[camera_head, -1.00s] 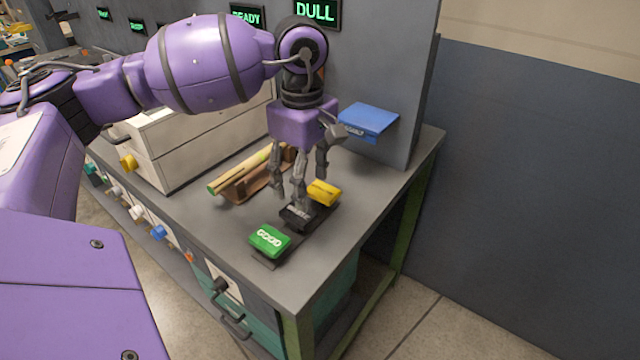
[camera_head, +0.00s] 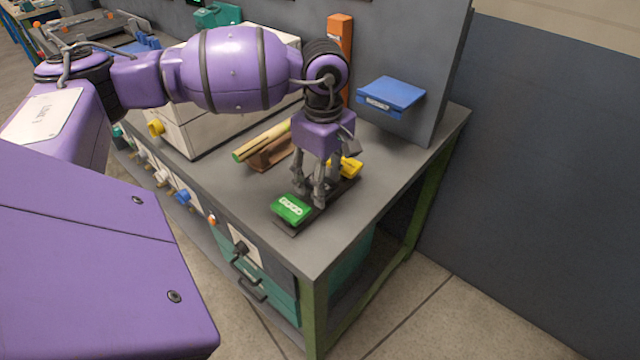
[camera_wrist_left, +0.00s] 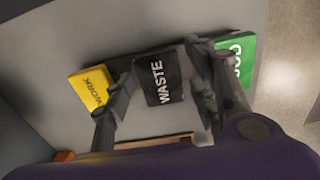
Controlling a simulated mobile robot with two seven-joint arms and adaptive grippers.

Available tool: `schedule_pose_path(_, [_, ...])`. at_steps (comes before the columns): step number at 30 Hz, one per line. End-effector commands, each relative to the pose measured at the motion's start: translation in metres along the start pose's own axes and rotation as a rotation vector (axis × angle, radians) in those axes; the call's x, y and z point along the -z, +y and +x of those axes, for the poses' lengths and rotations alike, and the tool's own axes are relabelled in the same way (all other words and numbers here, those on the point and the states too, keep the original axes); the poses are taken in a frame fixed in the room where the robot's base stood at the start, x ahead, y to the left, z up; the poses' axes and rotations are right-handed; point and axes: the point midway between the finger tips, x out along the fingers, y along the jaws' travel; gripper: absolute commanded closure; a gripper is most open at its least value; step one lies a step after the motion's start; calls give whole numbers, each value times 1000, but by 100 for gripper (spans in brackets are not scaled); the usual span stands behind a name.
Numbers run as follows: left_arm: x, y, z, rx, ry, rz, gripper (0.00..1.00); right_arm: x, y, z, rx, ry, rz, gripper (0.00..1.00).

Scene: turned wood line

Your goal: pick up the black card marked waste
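The black card marked WASTE (camera_wrist_left: 159,80) lies in the middle of the left wrist view, between a yellow card marked WORK (camera_wrist_left: 91,88) and a green card (camera_wrist_left: 236,62). My left gripper (camera_head: 318,200) points down over the row of cards on the bench corner. In the left wrist view its fingers (camera_wrist_left: 160,100) are spread on either side of the black card, one near the yellow card and others overlapping the green card's edge. The gripper is open and holds nothing. In the head view the black card is mostly hidden behind the fingers. My right gripper is not in view.
The green card (camera_head: 290,208) and yellow card (camera_head: 350,167) flank the gripper closely. Turned wood pieces (camera_head: 262,142) lie on a brown rest behind left. A blue shelf (camera_head: 391,94) juts from the back panel. The bench top (camera_head: 385,190) is clear to the right.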

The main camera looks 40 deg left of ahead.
Motion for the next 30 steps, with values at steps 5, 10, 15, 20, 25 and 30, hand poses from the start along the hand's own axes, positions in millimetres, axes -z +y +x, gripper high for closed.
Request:
schedule_pose_path(5, [0,0,0,0,0,0,76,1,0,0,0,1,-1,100])
schedule_pose_path(10, [0,0,0,0,0,0,79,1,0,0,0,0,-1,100])
schedule_pose_path(15, [0,0,-2,-1,0,0,79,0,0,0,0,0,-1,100])
schedule_pose_path(20, [0,1,-12,-2,2,0,79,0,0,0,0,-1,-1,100])
schedule_pose_path(25, [0,-4,-38,-3,3,1,79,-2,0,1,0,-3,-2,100])
schedule_pose_path(30, [-8,-35,-75,-3,7,3,79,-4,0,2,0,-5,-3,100])
